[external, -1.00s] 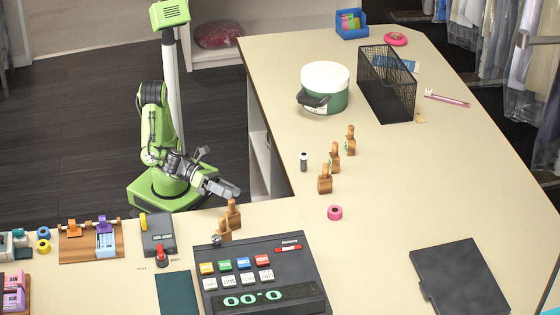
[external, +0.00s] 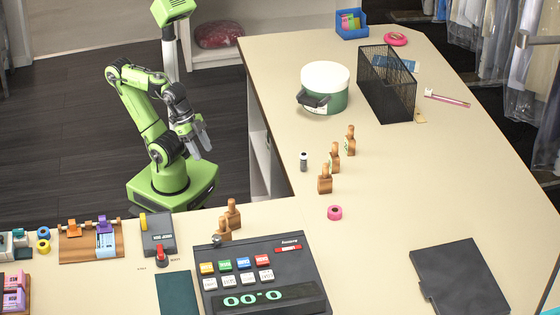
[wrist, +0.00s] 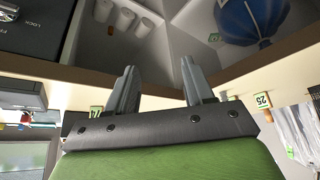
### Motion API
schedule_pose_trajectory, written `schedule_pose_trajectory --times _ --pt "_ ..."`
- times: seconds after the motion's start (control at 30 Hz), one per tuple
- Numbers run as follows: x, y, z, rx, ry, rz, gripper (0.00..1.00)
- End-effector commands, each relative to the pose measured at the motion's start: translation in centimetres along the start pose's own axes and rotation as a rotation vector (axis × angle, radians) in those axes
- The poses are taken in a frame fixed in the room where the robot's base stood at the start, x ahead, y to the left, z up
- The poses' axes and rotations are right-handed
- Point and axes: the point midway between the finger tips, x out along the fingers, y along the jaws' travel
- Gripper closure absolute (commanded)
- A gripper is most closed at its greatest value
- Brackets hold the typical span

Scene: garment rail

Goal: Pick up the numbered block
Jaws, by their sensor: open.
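My gripper (external: 203,153) is open and empty, pointing down beside the counter's left edge, over the dark floor. In the wrist view my gripper (wrist: 158,64) shows two spread fingers with nothing between them. A small wood-edged block marked 25 (wrist: 262,101) is right of the fingers in that view, on or against a cream surface. A similar small numbered block (wrist: 96,112) is left of the fingers, partly covered by my gripper. In the external view several wooden handled blocks stand on the counter, such as one (external: 325,181) in a row of three; no numbers are readable on them.
The cream counter (external: 400,205) is clear in its middle. A black cash register (external: 262,275), a pink tape roll (external: 334,212), a green-and-white tub (external: 325,88) and a black mesh basket (external: 386,85) stand on it. The wrist view shows shelf compartments with white cups (wrist: 125,18) and a blue bag (wrist: 250,20).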

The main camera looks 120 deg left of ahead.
Motion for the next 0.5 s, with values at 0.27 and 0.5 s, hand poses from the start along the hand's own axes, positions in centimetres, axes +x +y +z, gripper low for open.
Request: schedule_pose_trajectory --times 0.27,0.5 --pt "-10.2 0.0 -5.5 0.001 0.001 0.000 0.48" --pt "-11.1 0.0 -6.0 0.001 0.001 0.000 0.47"
